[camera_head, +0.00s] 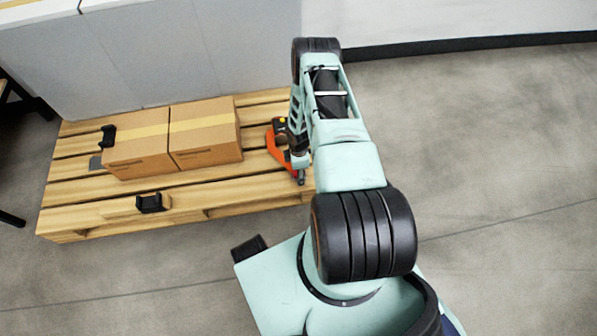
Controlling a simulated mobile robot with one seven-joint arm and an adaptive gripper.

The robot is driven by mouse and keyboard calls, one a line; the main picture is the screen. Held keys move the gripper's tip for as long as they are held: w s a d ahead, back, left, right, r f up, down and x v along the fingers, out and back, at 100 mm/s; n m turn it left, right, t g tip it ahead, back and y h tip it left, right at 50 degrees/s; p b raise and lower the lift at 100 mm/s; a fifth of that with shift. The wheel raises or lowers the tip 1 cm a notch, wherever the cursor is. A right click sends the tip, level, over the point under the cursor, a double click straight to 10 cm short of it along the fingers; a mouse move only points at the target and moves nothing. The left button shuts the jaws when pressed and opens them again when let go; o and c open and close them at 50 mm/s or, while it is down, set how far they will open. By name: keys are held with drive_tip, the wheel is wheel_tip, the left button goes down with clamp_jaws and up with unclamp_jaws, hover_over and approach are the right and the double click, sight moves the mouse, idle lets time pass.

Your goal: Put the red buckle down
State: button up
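A red-orange piece (275,147) shows at the right end of the wooden pallet, right beside the end of my arm. It has a curved, bracket-like shape, with a small dark and yellow part at its top. It is the only red thing in view, and I cannot tell for sure that it is the buckle. My gripper (300,178) points down at the pallet's right edge, close against the lower end of this piece. The fingers are small and partly hidden by my arm, so their opening and any hold are unclear.
Two taped cardboard boxes (172,139) stand side by side on the pallet (75,172). Black clip-like parts sit on the pallet's front edge (152,203) and by the left box (108,135). A grey-white block stands behind. The floor at right is clear.

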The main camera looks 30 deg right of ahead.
drive_tip(key=shift+s+a, duration=0.1)
drive_tip(key=shift+s, duration=0.25)
drive_tip(key=shift+r+p, duration=0.8)
drive_tip(key=shift+p, duration=0.3)
wheel_tip(320, 180, up, 12)
drive_tip(key=p, duration=0.3)
drive_tip(key=shift+w+f, duration=0.2)
